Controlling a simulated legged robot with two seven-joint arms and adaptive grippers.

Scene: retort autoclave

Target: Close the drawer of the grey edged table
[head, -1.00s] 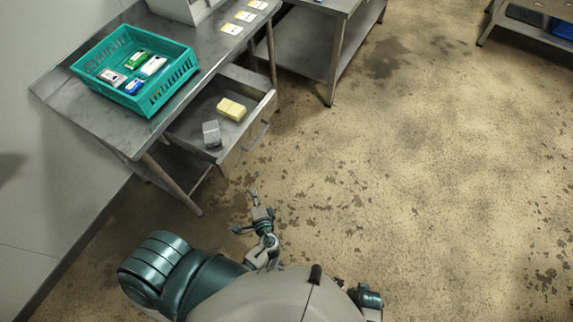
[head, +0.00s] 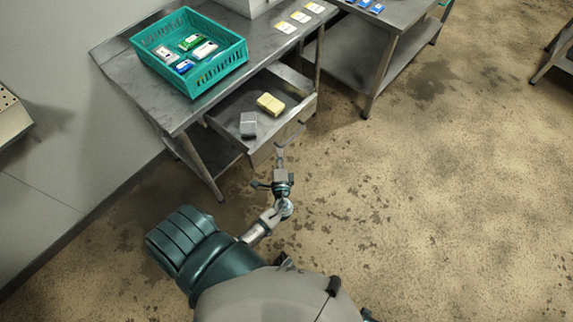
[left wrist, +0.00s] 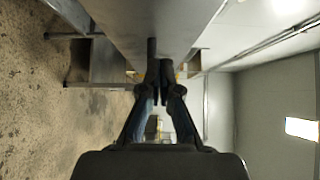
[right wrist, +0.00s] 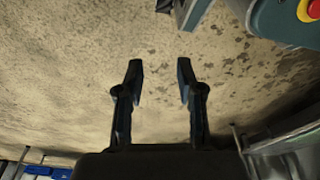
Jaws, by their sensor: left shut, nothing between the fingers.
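The grey table (head: 185,108) stands at the upper left in the head view. Its drawer (head: 266,130) is pulled out and open, with a grey block (head: 248,124) and a yellow block (head: 270,103) inside. My left gripper (head: 280,157) is shut and empty, close to the drawer's front and handle (head: 293,136); I cannot tell whether it touches. In the left wrist view its fingers (left wrist: 158,70) are together, just below a grey metal panel (left wrist: 150,22). My right gripper (right wrist: 160,78) is open and empty over the floor; it is hidden in the head view.
A teal crate (head: 222,71) with several small packs sits on the tabletop, with white and yellow cards (head: 300,17) beside it. A second metal table (head: 385,50) stands to the right. The wall (head: 70,130) is at the left.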

